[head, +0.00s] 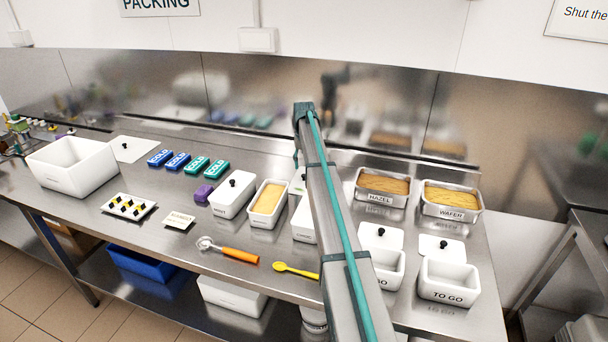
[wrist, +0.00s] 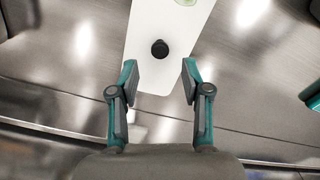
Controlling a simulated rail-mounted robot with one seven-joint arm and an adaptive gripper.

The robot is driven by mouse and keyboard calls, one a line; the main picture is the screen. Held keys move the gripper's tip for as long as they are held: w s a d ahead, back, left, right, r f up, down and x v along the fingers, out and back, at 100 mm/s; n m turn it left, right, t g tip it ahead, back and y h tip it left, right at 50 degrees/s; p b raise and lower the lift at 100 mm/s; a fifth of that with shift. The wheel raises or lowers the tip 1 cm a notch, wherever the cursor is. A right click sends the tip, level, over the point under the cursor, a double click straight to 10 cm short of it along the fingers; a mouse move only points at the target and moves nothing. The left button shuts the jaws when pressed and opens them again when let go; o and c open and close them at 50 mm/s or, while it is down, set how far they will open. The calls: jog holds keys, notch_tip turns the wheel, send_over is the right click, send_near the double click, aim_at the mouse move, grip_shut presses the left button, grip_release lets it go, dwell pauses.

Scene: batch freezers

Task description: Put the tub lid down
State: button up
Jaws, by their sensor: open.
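In the wrist view a white lid (wrist: 165,20) with a round black knob (wrist: 160,48) lies below my gripper, over bare steel. My gripper (wrist: 159,75) is open, one finger on each side, and nothing is between the pads. The knob shows just ahead of the fingertips, apart from both. A pale green patch shows at the lid's upper edge. In the head view my arm hides my gripper. A white tub (head: 303,220) beside my arm is partly hidden, and I cannot tell whether the lid lies on a tub or on the worktop.
Left of my arm stand an open tub of yellow ice cream (head: 268,197) and a lidded white tub (head: 231,197). An orange-handled scoop (head: 238,255) and a yellow spoon (head: 296,270) lie in front. Steel pans (head: 452,211) and TO GO tubs (head: 448,282) stand to the right.

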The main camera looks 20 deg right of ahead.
aim_at(304, 175)
notch_tip(304, 175, up, 6)
jog(key=b, duration=0.1)
jog(key=shift+r, duration=0.15)
dwell(0.4)
